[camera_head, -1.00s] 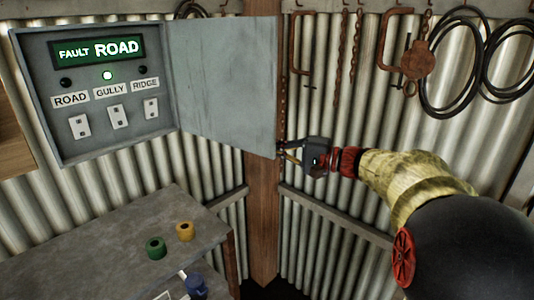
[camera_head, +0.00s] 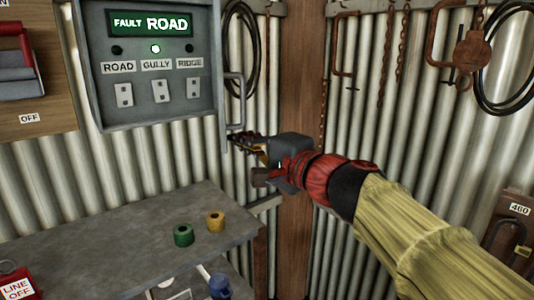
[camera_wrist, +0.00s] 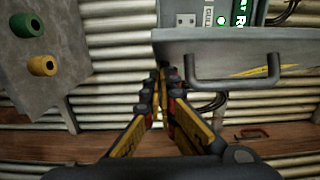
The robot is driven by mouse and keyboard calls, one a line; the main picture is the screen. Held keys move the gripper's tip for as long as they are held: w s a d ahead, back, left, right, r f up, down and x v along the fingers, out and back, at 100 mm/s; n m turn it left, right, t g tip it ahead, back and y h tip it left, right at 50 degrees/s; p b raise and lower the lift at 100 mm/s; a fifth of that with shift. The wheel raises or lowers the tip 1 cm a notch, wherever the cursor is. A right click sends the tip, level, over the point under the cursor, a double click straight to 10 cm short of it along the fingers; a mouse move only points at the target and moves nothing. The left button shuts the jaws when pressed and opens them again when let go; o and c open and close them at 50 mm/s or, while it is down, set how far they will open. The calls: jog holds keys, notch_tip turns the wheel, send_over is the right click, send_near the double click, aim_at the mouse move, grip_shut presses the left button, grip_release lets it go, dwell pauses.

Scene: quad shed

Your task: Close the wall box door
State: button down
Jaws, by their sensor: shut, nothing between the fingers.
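The grey wall box (camera_head: 100,80) hangs open on the corrugated wall. Its panel shows a green FAULT ROAD display and three switches. Its door (camera_head: 221,75) stands out from the box's right side, almost edge-on in the head view, with the bar handle (camera_head: 240,100) on its outer side. In the wrist view the door (camera_wrist: 205,45) and handle (camera_wrist: 233,82) lie ahead, the handle right of the fingers. My gripper (camera_head: 236,141) is shut and empty by the door's lower edge; its fingertips (camera_wrist: 161,78) look close to the door, but contact is unclear.
A bench (camera_head: 110,245) below the box holds a green roll (camera_head: 183,235) and a yellow roll (camera_head: 215,221). A switch board (camera_head: 30,85) is at the left. A wooden post (camera_head: 303,90) and hanging cables and clamps are behind and right of my arm.

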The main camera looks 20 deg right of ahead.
jog(key=w+a, duration=0.5)
jog(key=a, duration=0.3)
jog(key=w+a+m+h, duration=0.1)
jog(key=w+a, duration=0.4)
jog(key=a, duration=0.3)
jog(key=w+a+h, duration=0.1)
jog(key=w+a, duration=0.4)
jog(key=a, duration=0.3)
jog(key=shift+a+t+p, duration=0.3)
jog(key=shift+t, duration=0.1)
jog(key=shift+w+a+m, duration=0.2)
jog(key=shift+w+m, duration=0.1)
jog(key=shift+w, duration=0.15)
